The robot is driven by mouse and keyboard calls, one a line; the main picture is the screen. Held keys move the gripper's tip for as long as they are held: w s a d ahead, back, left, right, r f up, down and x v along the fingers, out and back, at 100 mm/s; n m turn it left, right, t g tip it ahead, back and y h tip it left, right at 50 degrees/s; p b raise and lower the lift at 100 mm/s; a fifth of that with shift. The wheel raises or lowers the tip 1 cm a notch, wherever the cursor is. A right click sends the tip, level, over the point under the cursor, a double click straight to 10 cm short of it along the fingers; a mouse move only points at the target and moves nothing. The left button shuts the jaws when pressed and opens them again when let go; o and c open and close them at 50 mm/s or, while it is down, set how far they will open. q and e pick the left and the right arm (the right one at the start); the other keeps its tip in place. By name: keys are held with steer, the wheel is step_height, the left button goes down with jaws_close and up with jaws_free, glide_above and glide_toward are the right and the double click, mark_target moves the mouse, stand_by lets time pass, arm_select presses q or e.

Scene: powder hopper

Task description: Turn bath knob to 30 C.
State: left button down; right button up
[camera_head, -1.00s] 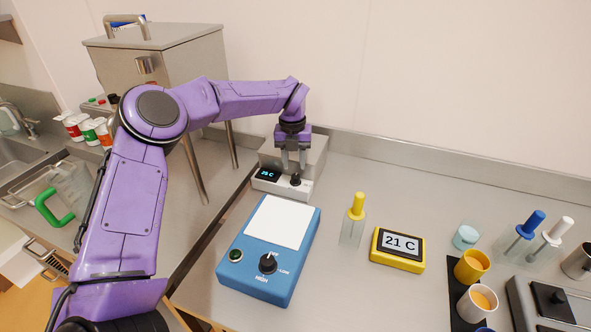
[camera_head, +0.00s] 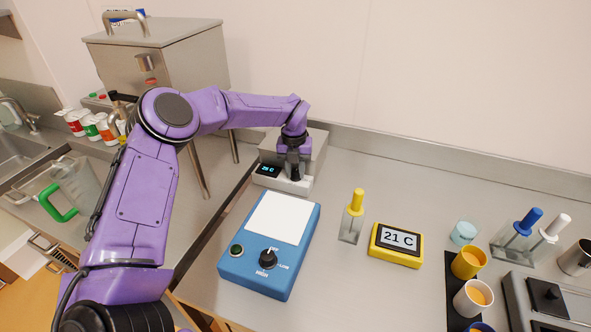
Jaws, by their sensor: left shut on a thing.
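The bath is a grey steel box (camera_head: 317,146) with a white front panel, standing against the back wall. Its small dark display (camera_head: 267,170) shows blue digits that look like 25 C, though they are too small to be sure. The black bath knob (camera_head: 295,178) is on the panel to the right of the display. My left gripper (camera_head: 294,174) reaches down from above and is shut on the knob, its fingers hiding most of it. My right gripper is not in view.
In front of the bath stands a blue hotplate-stirrer (camera_head: 232,264) with a white top and black dial. A yellow thermometer display (camera_head: 396,259) reads 21 C. A yellow-capped bottle (camera_head: 352,226) and cups (camera_head: 473,298) stand to the right. A steel hopper (camera_head: 180,60) is behind my left arm.

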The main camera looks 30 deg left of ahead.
arm_select(q)
steer(key=shift+m, duration=1)
steer(key=shift+w+m+b, duration=0.1)
steer(key=shift+m+b, duration=0.25)
steer(key=shift+m, duration=1.35)
steer(key=shift+r, duration=0.1)
steer(key=c, duration=1.1)
jaws_free()
steer(key=shift+c, duration=0.2)
